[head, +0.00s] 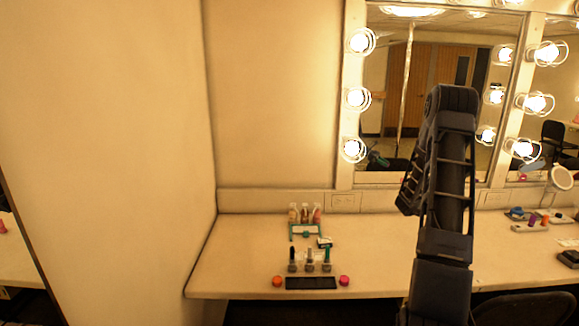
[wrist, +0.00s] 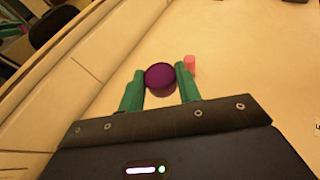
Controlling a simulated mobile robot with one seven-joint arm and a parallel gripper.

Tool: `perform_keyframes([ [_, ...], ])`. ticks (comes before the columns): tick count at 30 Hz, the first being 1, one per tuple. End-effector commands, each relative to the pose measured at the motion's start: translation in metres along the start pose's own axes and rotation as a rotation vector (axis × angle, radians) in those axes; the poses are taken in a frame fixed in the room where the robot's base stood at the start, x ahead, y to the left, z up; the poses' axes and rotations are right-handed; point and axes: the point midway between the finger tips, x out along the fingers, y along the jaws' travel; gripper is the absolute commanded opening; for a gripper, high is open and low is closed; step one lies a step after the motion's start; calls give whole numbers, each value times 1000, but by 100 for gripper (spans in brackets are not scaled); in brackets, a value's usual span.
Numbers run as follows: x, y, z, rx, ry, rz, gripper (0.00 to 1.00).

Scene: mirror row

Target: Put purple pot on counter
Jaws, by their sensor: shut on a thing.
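The purple pot (wrist: 160,78) is a small round dark-purple pot in the wrist view. My gripper (wrist: 159,84) is shut on it, with one green finger on each side. Whether the pot touches the pale surface beyond it cannot be told. In the head view my dark arm rises in front of the mirror, and the gripper and held pot cannot be made out. The counter (head: 240,262) is a long cream top along the wall.
On the counter's left part stand several bottles (head: 304,214), a black palette (head: 310,283), an orange pot (head: 277,281) and a pink pot (head: 344,281). Small items and a round mirror (head: 562,178) stand at right. A pink object (wrist: 190,66) is near the right finger.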

Motion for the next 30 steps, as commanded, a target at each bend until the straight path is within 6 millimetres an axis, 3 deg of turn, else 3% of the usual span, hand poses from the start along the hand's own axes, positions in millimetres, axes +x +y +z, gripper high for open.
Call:
perform_keyframes([
  [1, -15, 19, -8, -17, 3, 42, 8],
  [6, -68, 77, -32, -73, 2, 179, 8],
  [15, -176, 163, -65, -175, 1, 424, 8],
  [22, -245, 202, -80, -234, 0, 565, 8],
  [27, -269, 213, -84, -253, 0, 612, 8],
  [30, -274, 216, -85, -258, -1, 621, 8],
])
